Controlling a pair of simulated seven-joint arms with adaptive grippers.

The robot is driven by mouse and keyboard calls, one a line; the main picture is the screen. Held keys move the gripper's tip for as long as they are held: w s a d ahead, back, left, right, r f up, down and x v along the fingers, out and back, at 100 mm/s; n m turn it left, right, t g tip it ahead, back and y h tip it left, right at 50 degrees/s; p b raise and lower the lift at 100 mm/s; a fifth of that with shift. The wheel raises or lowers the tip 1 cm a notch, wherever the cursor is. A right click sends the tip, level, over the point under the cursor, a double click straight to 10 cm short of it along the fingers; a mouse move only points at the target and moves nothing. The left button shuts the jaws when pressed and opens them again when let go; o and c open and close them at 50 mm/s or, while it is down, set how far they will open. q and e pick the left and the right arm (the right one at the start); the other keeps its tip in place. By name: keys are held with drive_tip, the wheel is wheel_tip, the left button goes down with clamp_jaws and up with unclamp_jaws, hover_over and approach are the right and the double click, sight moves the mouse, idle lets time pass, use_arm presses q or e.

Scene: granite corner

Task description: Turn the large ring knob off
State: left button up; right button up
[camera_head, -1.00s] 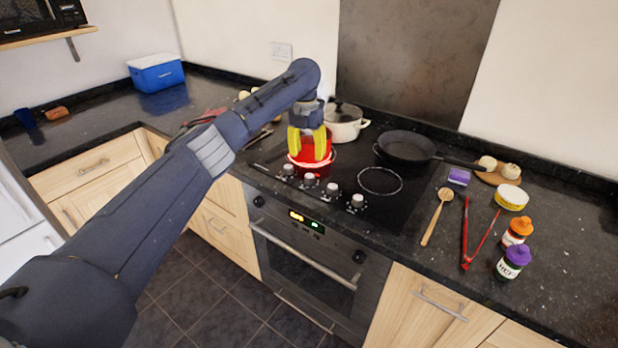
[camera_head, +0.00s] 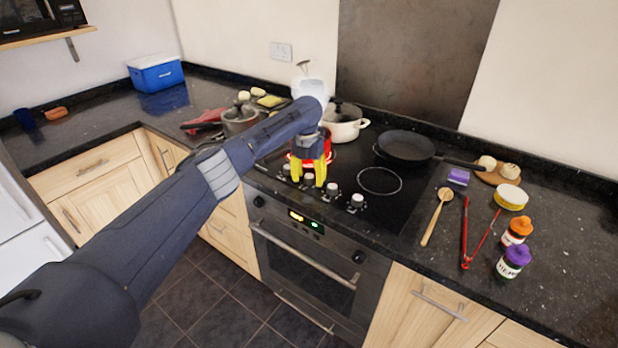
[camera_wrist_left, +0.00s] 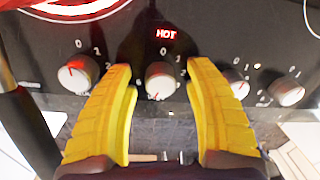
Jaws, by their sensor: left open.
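A row of white hob knobs runs along the front of the black hob. My left gripper (camera_head: 308,180), with yellow fingers, is open and points down over this row. In the left wrist view its fingers (camera_wrist_left: 160,105) stand either side of the second knob from the left (camera_wrist_left: 160,81), with gaps visible on both sides. That knob also shows in the head view (camera_head: 309,179). The leftmost knob (camera_wrist_left: 76,76) lies outside the left finger. A ring glows red (camera_wrist_left: 75,8) at the upper left, and a red HOT sign (camera_wrist_left: 166,34) is lit. My right gripper is not in view.
A cream pot (camera_head: 343,128) and a black frying pan (camera_head: 405,145) are behind and right. A wooden spoon (camera_head: 436,218) and red tongs (camera_head: 466,235) lie on the right counter.

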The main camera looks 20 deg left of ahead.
use_arm(q)
clamp_jaws()
idle(0.3)
idle(0.3)
